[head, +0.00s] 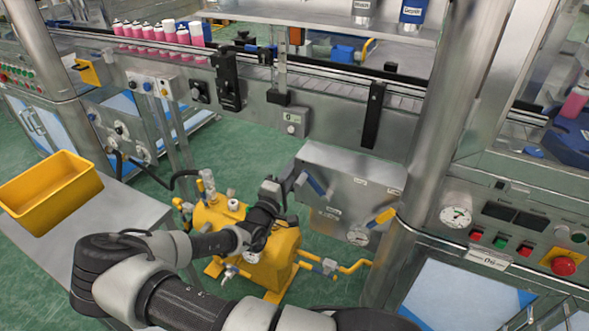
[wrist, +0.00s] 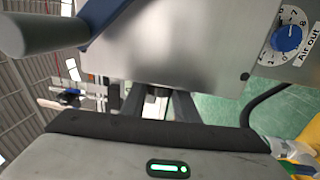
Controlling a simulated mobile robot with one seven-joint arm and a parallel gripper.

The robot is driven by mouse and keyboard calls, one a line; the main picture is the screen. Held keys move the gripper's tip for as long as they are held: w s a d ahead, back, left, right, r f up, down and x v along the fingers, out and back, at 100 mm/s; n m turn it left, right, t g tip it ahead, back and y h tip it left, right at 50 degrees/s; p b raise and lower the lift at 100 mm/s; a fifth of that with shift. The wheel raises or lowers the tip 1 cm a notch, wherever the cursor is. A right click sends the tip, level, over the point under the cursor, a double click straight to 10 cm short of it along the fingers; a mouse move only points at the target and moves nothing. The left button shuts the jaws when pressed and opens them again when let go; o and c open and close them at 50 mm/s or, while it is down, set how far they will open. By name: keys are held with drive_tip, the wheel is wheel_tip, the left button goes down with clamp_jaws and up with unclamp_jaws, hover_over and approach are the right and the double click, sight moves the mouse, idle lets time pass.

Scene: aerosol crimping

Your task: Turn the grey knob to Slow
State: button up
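A small grey box (head: 292,122) with a round knob hangs below the conveyor at the middle in the head view. Its markings are too small to read, so I cannot tell whether it is the grey knob with Slow. My gripper (head: 287,186) is in front of the left side of a metal cabinet (head: 335,199), below and apart from the small box. In the wrist view my gripper's dark fingers (wrist: 160,105) stand apart with a gap between them, against the metal cabinet (wrist: 180,50). I see nothing held. No Slow label is legible in either view.
A blue "Air out" knob (wrist: 287,38) shows in the wrist view. A yellow pump unit (head: 245,270) stands under my arm. A steel post (head: 430,130) rises at right.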

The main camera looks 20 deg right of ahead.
drive_tip(key=shift+c, duration=0.9)
drive_tip(key=shift+r+p, duration=0.15)
drive_tip(key=shift+p, duration=0.25)
drive_tip(key=g+y+p, duration=0.1)
drive_tip(key=p, duration=0.1)
drive_tip(key=g+y+p, duration=0.1)
drive_tip(key=y+p, duration=0.1)
drive_tip(key=p, duration=0.1)
drive_tip(key=shift+r, duration=0.3)
drive_tip(key=g+y+p, duration=0.2)
drive_tip(key=p, duration=0.2)
drive_tip(key=shift+f, duration=0.15)
drive_tip(key=shift+f+g+y+p, duration=0.25)
drive_tip(key=shift+g+y+p, duration=0.45)
drive_tip(key=shift+y+p, duration=0.3)
drive_tip(key=o, duration=1.1)
drive_tip(key=shift+c, duration=0.2)
